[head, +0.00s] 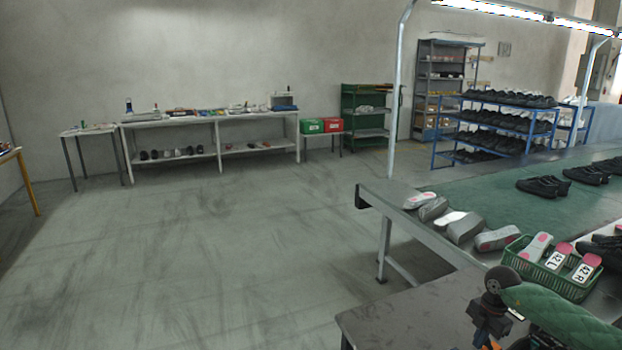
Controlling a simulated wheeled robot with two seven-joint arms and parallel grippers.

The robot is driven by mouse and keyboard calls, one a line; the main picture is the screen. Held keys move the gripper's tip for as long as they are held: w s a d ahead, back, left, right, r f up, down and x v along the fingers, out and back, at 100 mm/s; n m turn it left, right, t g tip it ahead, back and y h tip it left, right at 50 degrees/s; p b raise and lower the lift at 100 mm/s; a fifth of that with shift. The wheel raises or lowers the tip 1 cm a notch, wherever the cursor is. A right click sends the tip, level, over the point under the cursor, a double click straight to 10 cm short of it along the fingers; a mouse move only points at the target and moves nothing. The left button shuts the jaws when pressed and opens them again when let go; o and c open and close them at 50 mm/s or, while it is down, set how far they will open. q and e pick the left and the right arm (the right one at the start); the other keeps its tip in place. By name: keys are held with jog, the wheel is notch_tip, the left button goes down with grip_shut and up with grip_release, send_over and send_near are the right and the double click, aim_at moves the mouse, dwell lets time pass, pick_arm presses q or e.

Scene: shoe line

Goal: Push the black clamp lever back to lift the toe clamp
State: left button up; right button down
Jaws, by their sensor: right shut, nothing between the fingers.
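My right gripper (484,334) is at the bottom right, low over the grey table (400,318) in front. It is shut with nothing held. Its tips are small and partly cut off by the lower edge of the view. I cannot make out the black clamp lever or the toe clamp; the area below and behind my right arm is hidden or out of the picture. My left gripper is not in view.
A green crate (519,258) holds shoe lasts marked 42 L and 42 R. Several grey lasts (465,228) lie along the edge of the green-topped line (480,190). Black shoes (540,187) stand on it. The floor (200,260) at left is clear.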

jog(key=shift+s+a, duration=0.1)
jog(key=shift+a, duration=0.25)
jog(key=shift+r, duration=0.15)
notch_tip(320, 180, up, 9)
jog(key=p, duration=0.4)
dwell(0.6)
